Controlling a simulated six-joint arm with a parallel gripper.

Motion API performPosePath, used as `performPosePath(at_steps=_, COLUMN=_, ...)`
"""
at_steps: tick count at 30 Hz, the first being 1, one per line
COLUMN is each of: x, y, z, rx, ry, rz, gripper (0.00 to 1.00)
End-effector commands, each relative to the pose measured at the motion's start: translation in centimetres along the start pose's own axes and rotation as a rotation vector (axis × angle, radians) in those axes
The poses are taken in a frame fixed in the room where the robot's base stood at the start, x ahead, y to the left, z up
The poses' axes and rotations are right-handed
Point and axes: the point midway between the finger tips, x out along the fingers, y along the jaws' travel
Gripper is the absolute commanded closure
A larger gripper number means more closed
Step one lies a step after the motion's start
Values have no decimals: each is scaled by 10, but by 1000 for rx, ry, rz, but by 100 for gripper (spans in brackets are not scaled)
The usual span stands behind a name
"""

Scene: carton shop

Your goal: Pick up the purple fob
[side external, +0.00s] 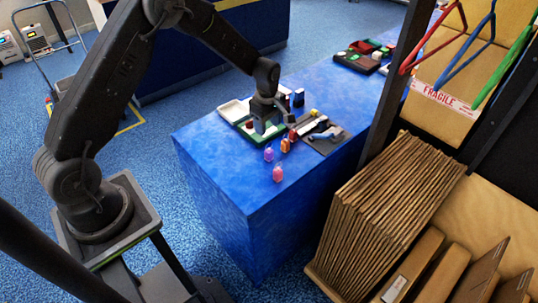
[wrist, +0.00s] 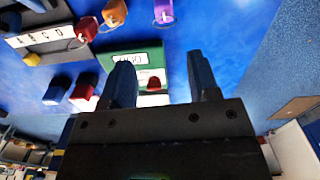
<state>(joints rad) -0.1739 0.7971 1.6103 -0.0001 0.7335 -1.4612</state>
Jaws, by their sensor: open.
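The purple fob (side external: 269,155) stands on the blue counter near its front edge, left of the orange fob (side external: 285,145) and behind the pink fob (side external: 278,174). In the wrist view the purple fob (wrist: 163,11) shows at the top edge, partly cut off, with a ring at its lower end. My gripper (side external: 263,125) is over the green tray, behind and left of the fobs. In the wrist view my gripper (wrist: 162,80) has its two fingers apart, with nothing held between them. The purple fob lies beyond the fingertips, apart from them.
A red fob (wrist: 87,28) and an orange fob (wrist: 115,12) lie left of the purple one. A green tray (wrist: 130,56) is below my gripper. A grey lettered board (side external: 325,144) is right of the fobs. The counter's front left is clear.

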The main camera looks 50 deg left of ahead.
Motion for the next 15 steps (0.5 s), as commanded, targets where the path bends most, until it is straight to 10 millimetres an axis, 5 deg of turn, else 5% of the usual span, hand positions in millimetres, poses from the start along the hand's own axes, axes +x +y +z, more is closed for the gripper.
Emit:
performPosePath(at_steps=6, x=44, y=-2, z=1, rx=2, ry=0, rz=-4, gripper=45)
performPosePath(at_steps=15, x=69, y=-3, z=2, rx=4, ry=0, rz=-3, gripper=45)
